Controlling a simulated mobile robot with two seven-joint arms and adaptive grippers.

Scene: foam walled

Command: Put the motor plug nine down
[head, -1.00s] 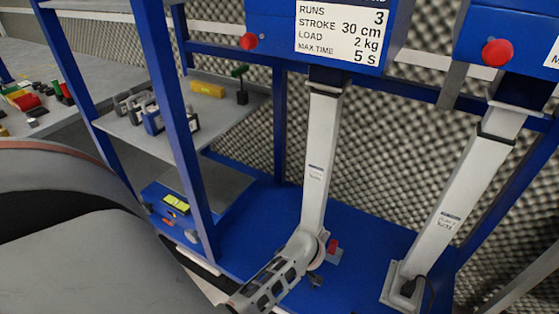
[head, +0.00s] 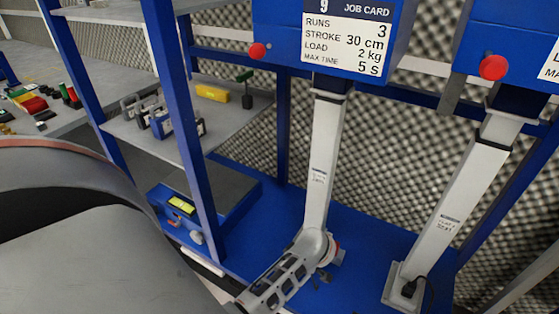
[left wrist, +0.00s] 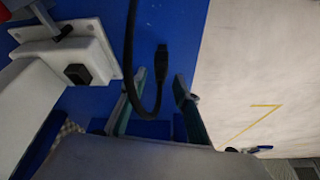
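The motor plug (left wrist: 162,54) is black, on a black cable that loops down between my left gripper's fingers and back up to it. It is apart from the dark socket (left wrist: 77,74) in the column's white foot, above blue deck; I cannot tell whether it touches the deck. My left gripper (left wrist: 160,84) is open, its greenish fingers on either side of the cable loop, the plug just past the tips. In the head view the left gripper (head: 323,277) is mostly hidden behind its wrist at the foot of column nine (head: 324,165). My right gripper is not in view.
The job card (head: 345,38) for nine hangs above the column. A second column (head: 455,200), with a black lead at its foot, stands to the right. A blue scale-like box (head: 179,208) and a shelf (head: 140,135) with several items stand left. Blue deck (head: 265,225) is clear between.

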